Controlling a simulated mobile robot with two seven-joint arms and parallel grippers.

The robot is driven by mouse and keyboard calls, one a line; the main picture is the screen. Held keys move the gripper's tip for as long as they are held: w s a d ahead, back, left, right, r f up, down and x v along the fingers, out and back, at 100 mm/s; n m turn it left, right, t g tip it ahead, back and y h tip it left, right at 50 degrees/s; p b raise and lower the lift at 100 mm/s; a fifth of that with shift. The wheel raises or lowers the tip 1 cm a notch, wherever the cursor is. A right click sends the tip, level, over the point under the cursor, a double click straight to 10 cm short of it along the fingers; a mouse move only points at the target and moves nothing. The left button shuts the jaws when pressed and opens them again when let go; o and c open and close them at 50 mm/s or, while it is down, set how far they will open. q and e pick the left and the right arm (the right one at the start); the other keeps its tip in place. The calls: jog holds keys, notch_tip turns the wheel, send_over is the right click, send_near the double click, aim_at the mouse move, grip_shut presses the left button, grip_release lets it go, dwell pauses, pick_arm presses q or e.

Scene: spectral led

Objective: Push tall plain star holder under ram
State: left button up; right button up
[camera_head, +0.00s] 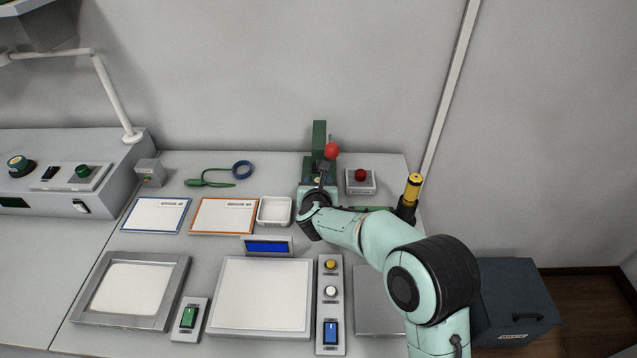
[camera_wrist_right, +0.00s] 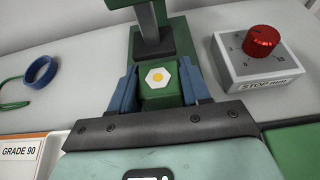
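The star holder (camera_wrist_right: 159,97) is a green block with a white six-sided plate and a yellow dot on top, in the middle of the right wrist view. My right gripper (camera_wrist_right: 159,86) has its two blue fingers against the left and right sides of the block and looks shut on it. The dark ram (camera_wrist_right: 152,40) of the green press stands just beyond the block. In the head view the press (camera_head: 319,135) has a red ball handle (camera_head: 331,151), and my right gripper (camera_head: 318,184) is low at its front, partly hidden by my wrist. My left gripper is not in view.
A stop box with a red knob (camera_head: 360,181) stands close right of the press. A white tray (camera_head: 274,211) and an orange-edged card (camera_head: 224,216) lie to the left. A yellow-topped black post (camera_head: 411,190) stands near my right forearm.

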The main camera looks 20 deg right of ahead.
aim_at(319, 178)
jog(key=c, duration=0.4)
jog(key=shift+w, duration=0.1)
jog(key=shift+w+d, duration=0.1)
jog(key=shift+w+d, duration=0.25)
jog(key=shift+w, duration=0.3)
jog(key=shift+w+d, duration=0.25)
jog(key=shift+w, duration=0.3)
jog(key=shift+w+d+r, duration=0.1)
jog(key=shift+w+r, duration=0.05)
jog(key=o, duration=1.1)
jog(key=shift+o, duration=0.2)
